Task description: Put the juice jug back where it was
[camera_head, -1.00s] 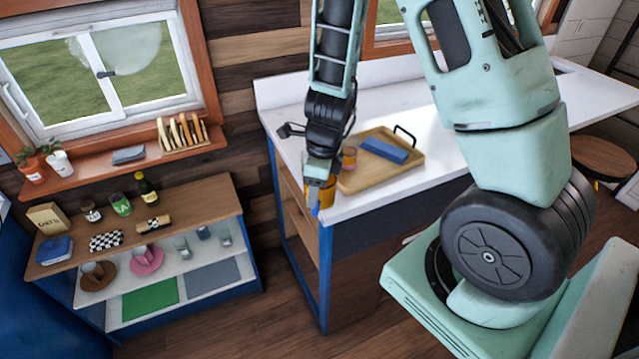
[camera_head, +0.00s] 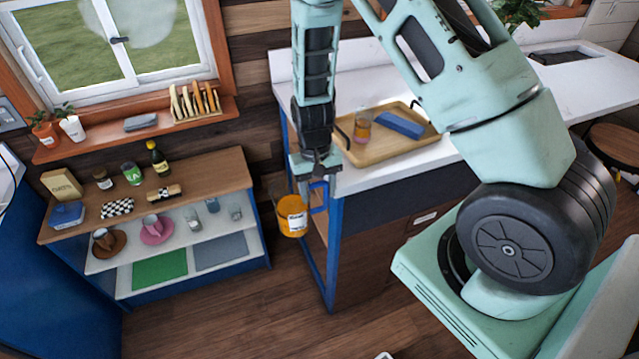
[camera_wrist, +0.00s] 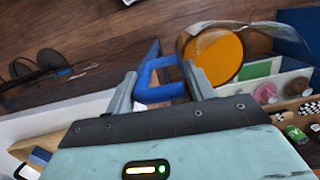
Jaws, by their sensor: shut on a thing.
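The juice jug (camera_head: 292,215) is a clear jug with orange juice, a pale label and a blue handle (camera_head: 319,197). My gripper (camera_head: 313,178) is shut on the blue handle and holds the jug in the air, left of the white counter's end and right of the low shelf unit. In the wrist view, my gripper (camera_wrist: 165,85) has its two fingers on either side of the blue handle (camera_wrist: 158,80), and the jug's round orange juice surface (camera_wrist: 215,58) shows beyond them. The jug looks roughly upright.
A wooden tray (camera_head: 385,152) on the white counter (camera_head: 375,179) holds a glass (camera_head: 362,125) and a blue box (camera_head: 399,124). The shelf unit (camera_head: 225,172) has jars, a bottle, cups and mats.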

